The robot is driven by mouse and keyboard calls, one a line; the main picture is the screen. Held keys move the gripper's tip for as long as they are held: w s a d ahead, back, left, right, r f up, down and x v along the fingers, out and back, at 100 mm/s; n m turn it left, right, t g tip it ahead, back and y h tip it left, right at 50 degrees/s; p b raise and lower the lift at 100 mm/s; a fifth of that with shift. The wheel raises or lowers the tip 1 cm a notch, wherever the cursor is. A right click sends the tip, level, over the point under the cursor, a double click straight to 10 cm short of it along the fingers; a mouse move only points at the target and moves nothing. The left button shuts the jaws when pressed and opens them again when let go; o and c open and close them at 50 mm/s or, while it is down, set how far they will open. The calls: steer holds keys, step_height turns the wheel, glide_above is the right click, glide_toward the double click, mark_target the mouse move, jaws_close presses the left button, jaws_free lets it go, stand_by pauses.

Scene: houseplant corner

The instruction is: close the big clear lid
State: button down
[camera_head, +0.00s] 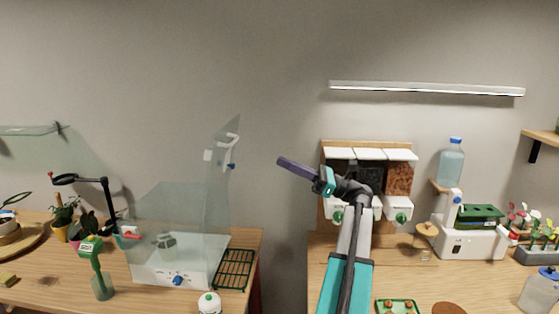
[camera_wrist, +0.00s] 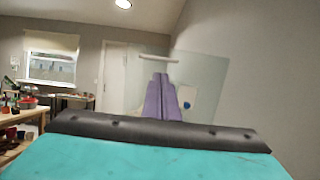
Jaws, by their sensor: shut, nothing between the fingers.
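The big clear lid (camera_head: 217,188) stands open, nearly upright, at the right side of a clear box with a white base (camera_head: 165,271) on the left table. A white handle (camera_head: 229,150) and a blue knob (camera_head: 232,166) show on the lid. My gripper (camera_head: 281,161) is shut and empty, its purple fingers pointing left toward the lid, to the right of it and apart from it in the head view. In the wrist view the clear lid (camera_wrist: 206,72) stands beyond the purple fingers (camera_wrist: 160,98), which cover part of it.
A green rack (camera_head: 235,269) lies right of the box, and a round white jar (camera_head: 209,304) stands in front. A green-headed bottle (camera_head: 92,250) and a black lamp (camera_head: 105,200) stand left. Wall dispensers (camera_head: 399,178) are behind my arm. A gap separates the two tables.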

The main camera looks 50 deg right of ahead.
steer(key=p, duration=0.4)
glide_toward(236, 141)
steer(key=x, duration=0.5)
steer(key=shift+d+f, duration=0.1)
steer(key=shift+d, duration=0.05)
steer(key=shift+w+a, duration=0.35)
steer(key=shift+w, duration=0.35)
steer(key=shift+r+p, duration=0.3)
steer(key=shift+r, duration=0.05)
